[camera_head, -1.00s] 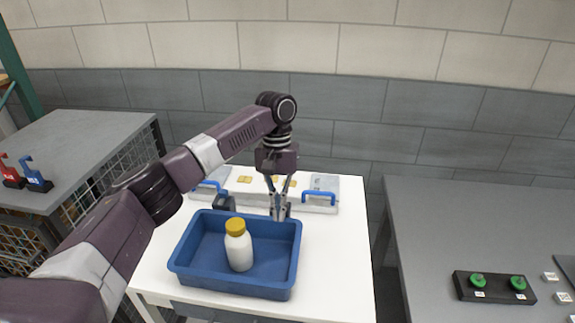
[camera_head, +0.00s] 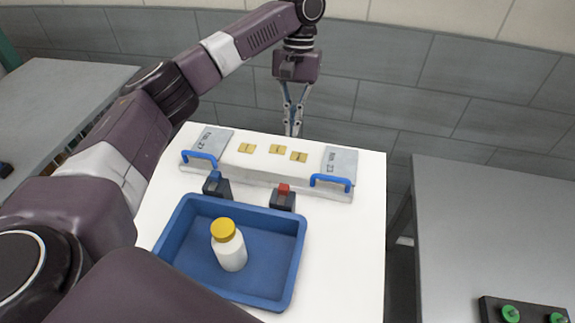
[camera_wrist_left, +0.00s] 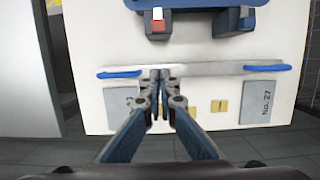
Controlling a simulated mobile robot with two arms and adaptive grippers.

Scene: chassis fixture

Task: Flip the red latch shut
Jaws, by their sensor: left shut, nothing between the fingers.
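The red latch (camera_head: 283,188) sits on a dark block on the white table, just behind the blue tray. Its red part shows small on top of the block, and I cannot tell its exact angle. It also shows in the left wrist view (camera_wrist_left: 157,14), at the top. My left gripper (camera_head: 293,132) is shut and empty, pointing down by the back edge of the white fixture, apart from the latch. In the left wrist view its fingertips (camera_wrist_left: 160,76) overlap the fixture's pale bar. My right gripper is not in view.
A blue latch (camera_head: 214,184) stands left of the red one. The white fixture (camera_head: 242,161) has two blue handles and yellow plates. The blue tray (camera_head: 299,245) holds a white bottle (camera_head: 231,252) with a yellow cap. A grey table (camera_head: 475,220) stands at right.

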